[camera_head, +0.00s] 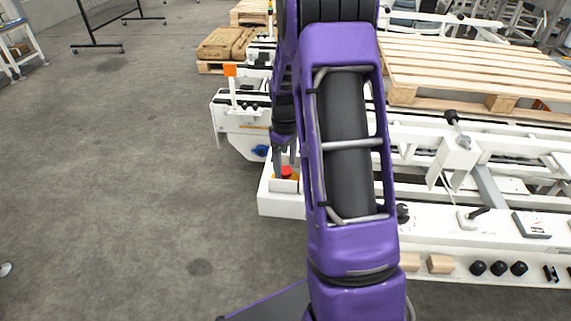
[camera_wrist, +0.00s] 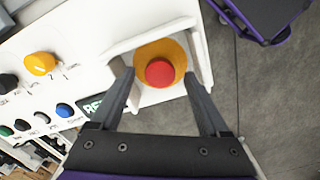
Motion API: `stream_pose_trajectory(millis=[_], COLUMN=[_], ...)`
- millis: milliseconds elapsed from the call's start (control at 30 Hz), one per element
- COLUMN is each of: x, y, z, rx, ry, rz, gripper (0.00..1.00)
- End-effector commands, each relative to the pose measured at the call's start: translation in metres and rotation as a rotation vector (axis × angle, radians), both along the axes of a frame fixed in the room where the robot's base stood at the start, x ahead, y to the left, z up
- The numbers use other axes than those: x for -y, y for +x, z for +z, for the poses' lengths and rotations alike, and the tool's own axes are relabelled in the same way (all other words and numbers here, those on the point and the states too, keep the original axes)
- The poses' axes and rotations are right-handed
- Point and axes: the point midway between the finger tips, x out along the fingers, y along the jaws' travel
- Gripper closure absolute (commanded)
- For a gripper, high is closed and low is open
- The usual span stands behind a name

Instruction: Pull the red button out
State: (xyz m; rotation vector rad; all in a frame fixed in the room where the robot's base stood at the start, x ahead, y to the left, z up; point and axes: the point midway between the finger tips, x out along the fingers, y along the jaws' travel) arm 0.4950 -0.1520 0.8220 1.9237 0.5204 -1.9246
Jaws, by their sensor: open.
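The red button (camera_wrist: 160,73) is a round red cap on a yellow-orange base (camera_wrist: 176,52), set in a white recessed housing (camera_wrist: 116,47). In the head view the red button (camera_head: 286,171) shows at the left end of the white machine, just below my gripper (camera_head: 284,165). In the wrist view my gripper (camera_wrist: 163,92) is open, with one dark finger on each side of the button. There is a visible gap between each finger and the red cap in that view. I cannot tell the exact depth of the fingertips.
In the wrist view the white panel left of the housing carries a yellow knob (camera_wrist: 40,64), a blue button (camera_wrist: 65,110) and several dark knobs. A white machine frame (camera_head: 480,233) and a wooden pallet (camera_head: 470,65) stand at the right.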

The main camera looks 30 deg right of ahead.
Motion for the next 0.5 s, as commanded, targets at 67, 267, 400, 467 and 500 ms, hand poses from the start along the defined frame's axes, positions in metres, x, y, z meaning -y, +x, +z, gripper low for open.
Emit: stream_pose_trajectory(millis=[67,267,400,467,500], x=[0.0,0.001,0.001,0.001,0.001], y=[0.001,0.001,0.001,0.001,0.001], z=[0.012,0.057,0.092,0.107,0.116], rx=[0.003,0.006,0.006,0.006,0.006], ry=[-0.001,-0.002,-0.002,-0.002,-0.002], rz=[0.0,-0.001,-0.001,-0.001,-0.001], gripper=[0.21,0.21,0.21,0.21,0.21])
